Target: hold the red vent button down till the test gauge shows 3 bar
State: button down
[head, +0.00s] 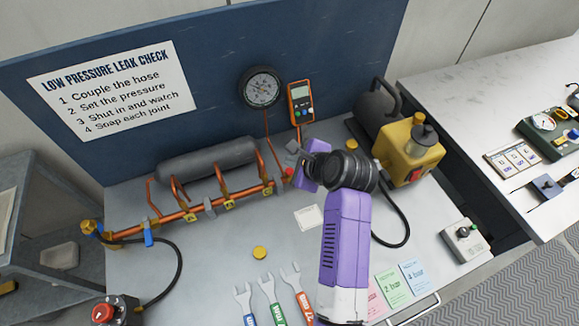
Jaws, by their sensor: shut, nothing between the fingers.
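The test gauge (262,88) is a round black-rimmed dial on the blue back panel. Its needle is too small to read. A small red part, which looks like the vent button (288,172), sits at the right end of the copper pipe manifold (235,197). My gripper (291,153) is shut and empty, with its fingertips just above this red part in the picture. I cannot tell whether they touch it or whether it is pressed. My purple arm comes up from the front and hides part of the bench.
An orange handheld meter (301,103) hangs beside the gauge. A yellow pump (408,150) stands to the right, its black hose curving forward. Another red button (103,312) sits on a box at front left. Wrenches (268,300) and coloured cards (393,289) lie at the front.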

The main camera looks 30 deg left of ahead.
jog(key=shift+r+p, duration=1.65)
jog(key=shift+r, duration=0.3)
jog(key=shift+f, duration=0.1)
dwell(0.5)
